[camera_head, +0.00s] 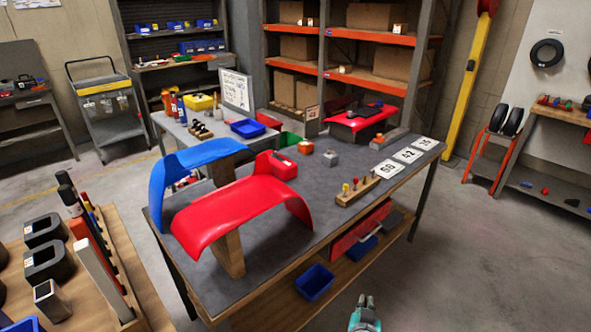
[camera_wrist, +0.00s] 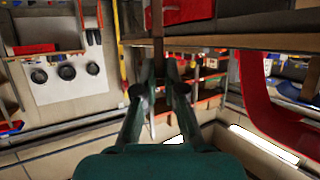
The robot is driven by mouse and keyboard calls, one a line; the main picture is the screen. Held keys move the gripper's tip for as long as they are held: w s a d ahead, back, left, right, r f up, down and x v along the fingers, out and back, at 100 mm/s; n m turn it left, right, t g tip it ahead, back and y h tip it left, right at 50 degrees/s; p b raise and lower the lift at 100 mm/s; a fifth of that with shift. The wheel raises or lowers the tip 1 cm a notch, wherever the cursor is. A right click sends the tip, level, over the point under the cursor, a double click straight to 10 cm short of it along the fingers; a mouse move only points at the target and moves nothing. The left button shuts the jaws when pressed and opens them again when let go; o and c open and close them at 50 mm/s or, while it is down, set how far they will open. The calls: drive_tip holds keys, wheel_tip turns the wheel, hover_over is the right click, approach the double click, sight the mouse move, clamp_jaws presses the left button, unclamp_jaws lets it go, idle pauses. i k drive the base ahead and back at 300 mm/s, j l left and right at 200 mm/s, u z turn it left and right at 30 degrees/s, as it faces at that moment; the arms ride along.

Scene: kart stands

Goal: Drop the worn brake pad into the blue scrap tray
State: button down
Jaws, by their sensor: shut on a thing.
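My gripper (camera_head: 365,312) shows at the bottom edge of the head view, in front of the workbench. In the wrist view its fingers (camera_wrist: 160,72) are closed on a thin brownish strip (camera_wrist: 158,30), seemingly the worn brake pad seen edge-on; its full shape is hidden. A blue open tray (camera_head: 315,282) sits on the bench's lower shelf, up and left of my gripper in the head view. Another blue tray (camera_head: 247,128) stands on the rear table. No label shows which is the scrap tray.
The workbench (camera_head: 345,232) carries a red fender (camera_head: 240,208), a blue fender (camera_head: 200,158), number cards (camera_head: 407,155) and a wooden peg block (camera_head: 357,190). A red case (camera_head: 360,230) lies on its lower shelf. A wooden rack (camera_head: 128,255) stands left.

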sight(248, 129)
drive_tip(key=i+l+z, duration=0.15)
drive_tip(key=i+z, duration=1.05)
drive_tip(key=i+j+z, duration=0.1)
drive_tip(key=i+z, duration=0.3)
drive_tip(key=i, duration=2.65)
drive_tip(key=i+u, duration=0.15)
drive_tip(key=i, duration=0.6)
drive_tip(key=i+l+u, duration=0.15)
drive_tip(key=i, duration=0.6)
drive_tip(key=i+j+u, duration=0.2)
drive_tip(key=i+u, duration=0.75)
drive_tip(key=i+l+u, duration=0.2)
drive_tip(key=i+u, duration=0.25)
drive_tip(key=i+j+u, duration=0.15)
drive_tip(key=i+u, duration=0.2)
drive_tip(key=i, duration=0.15)
drive_tip(key=i+u, duration=0.35)
drive_tip(key=i, duration=0.2)
drive_tip(key=i+l+u, duration=0.1)
drive_tip(key=i+u, duration=0.25)
drive_tip(key=i, duration=0.15)
drive_tip(key=i+u, duration=0.25)
drive_tip(key=i, duration=0.5)
drive_tip(key=i+l+u, duration=0.25)
drive_tip(key=i, duration=0.5)
drive_tip(key=i+j, duration=0.1)
drive_tip(key=i, duration=0.65)
drive_tip(key=i+j+u, duration=0.1)
drive_tip(key=i, duration=0.7)
